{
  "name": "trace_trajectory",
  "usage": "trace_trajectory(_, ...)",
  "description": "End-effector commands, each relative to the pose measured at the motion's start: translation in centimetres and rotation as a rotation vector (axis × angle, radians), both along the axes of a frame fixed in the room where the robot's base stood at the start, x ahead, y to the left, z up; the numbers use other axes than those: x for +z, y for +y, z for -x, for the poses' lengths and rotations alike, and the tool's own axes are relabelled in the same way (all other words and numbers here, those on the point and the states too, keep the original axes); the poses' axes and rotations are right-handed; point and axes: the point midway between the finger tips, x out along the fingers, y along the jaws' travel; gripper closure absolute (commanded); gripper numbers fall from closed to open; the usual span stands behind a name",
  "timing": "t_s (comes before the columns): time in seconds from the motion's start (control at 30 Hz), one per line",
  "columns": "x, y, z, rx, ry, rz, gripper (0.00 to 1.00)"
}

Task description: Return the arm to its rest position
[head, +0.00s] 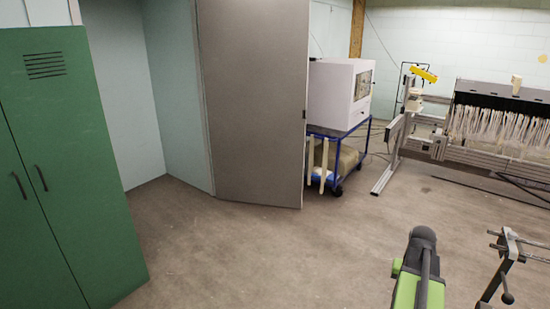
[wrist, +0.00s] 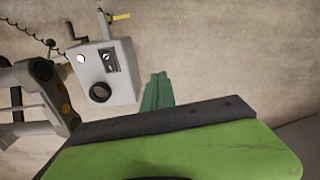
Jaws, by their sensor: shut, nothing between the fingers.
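In the wrist view my gripper (wrist: 158,78) shows as two narrow teal fingers lying together, shut and empty. A dark bar and a broad green part of my own body fill the bottom of that view. In the head view a green and dark part of my arm rises at the lower right, over the floor; the fingers cannot be made out there. No object is held.
A grey box (wrist: 118,58) with a round opening is beside the fingers in the wrist view. A green locker (head: 70,170), a grey door (head: 252,100), a blue cart (head: 345,140) and a loom frame (head: 392,155) stand around open floor (head: 270,255). A metal stand (head: 508,255) is lower right.

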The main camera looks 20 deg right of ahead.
Motion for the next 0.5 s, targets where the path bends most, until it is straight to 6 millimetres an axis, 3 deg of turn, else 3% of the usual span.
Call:
trace_trajectory(0.03, 0.0, 3.8, -3.4, 0.087, 0.0, 0.0, 1.0)
trace_trajectory(0.17, 0.0, 13.5, -9.6, 0.288, 0.0, 0.0, 1.0)
trace_trajectory(0.2, 0.0, 16.8, -11.1, 0.349, 0.0, 0.0, 1.0)
trace_trajectory(0.33, 0.0, 27.6, -14.2, 0.542, 0.0, 0.001, 1.0)
trace_trajectory(0.4, 0.0, 33.1, -14.8, 0.635, 0.0, 0.001, 1.0)
trace_trajectory(0.5, 0.0, 39.2, -14.7, 0.736, 0.0, 0.002, 1.0)
